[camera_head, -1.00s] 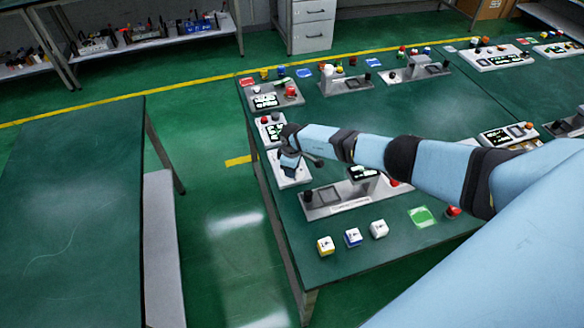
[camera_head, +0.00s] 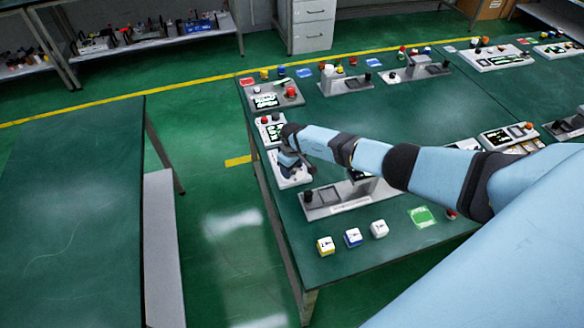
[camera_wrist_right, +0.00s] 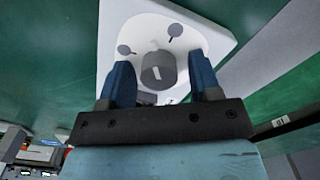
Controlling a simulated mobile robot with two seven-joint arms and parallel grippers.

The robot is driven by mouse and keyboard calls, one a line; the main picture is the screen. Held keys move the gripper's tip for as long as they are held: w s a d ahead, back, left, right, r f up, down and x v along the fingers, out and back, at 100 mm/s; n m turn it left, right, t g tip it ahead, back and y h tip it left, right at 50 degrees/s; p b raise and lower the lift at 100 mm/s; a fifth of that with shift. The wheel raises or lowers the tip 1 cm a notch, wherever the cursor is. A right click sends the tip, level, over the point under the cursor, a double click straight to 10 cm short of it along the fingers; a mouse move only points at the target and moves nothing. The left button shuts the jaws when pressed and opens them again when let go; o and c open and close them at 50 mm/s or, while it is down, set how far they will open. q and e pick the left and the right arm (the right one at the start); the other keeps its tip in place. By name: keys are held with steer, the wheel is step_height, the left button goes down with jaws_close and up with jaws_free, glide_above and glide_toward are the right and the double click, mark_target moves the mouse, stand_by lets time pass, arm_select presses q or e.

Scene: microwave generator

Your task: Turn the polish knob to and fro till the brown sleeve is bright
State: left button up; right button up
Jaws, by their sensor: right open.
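In the right wrist view a round grey knob (camera_wrist_right: 158,72) with a white mark stands on a white panel (camera_wrist_right: 200,22). My right gripper (camera_wrist_right: 160,64) is open, with one blue finger on each side of the knob. I cannot tell whether the fingers touch it. Two small grey discs (camera_wrist_right: 175,30) sit on the panel beyond the knob. In the head view the right gripper (camera_head: 290,165) is over the white panel (camera_head: 296,182) near the green table's left edge and hides the knob. I cannot make out a brown sleeve. My left gripper is not in view.
A control box with a red button (camera_head: 291,90) and a white panel with a screen (camera_head: 270,131) stand farther back. A grey device (camera_head: 337,201) and several small cubes (camera_head: 352,237) stand nearer. A second green table (camera_head: 70,200) lies left, across an aisle.

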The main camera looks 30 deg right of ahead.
steer(key=shift+r, duration=3.4)
steer(key=s+a+f+n+t+y, duration=0.1)
steer(key=s+a+n+y, duration=0.25)
steer(key=a, duration=0.55)
steer(key=s+a+f+n+t+y, duration=0.2)
steer(key=s+a+y, duration=0.25)
steer(key=a, duration=0.45)
steer(key=s+a+r+t+y, duration=0.5)
steer(key=s+a+r+t, duration=0.1)
steer(key=t, duration=0.1)
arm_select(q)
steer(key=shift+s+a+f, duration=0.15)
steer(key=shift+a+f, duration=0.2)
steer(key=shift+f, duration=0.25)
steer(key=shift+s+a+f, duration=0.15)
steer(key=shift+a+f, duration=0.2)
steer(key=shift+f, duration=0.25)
arm_select(e)
steer(key=s+d+f+m+h, duration=0.1)
steer(key=s+d+m+h, duration=0.2)
steer(key=s, duration=0.7)
steer(key=s+d+m+h, duration=0.3)
steer(key=s+h, duration=0.4)
steer(key=s, duration=0.3)
steer(key=shift+d+f+m+t, duration=0.35)
steer(key=shift+t, duration=0.05)
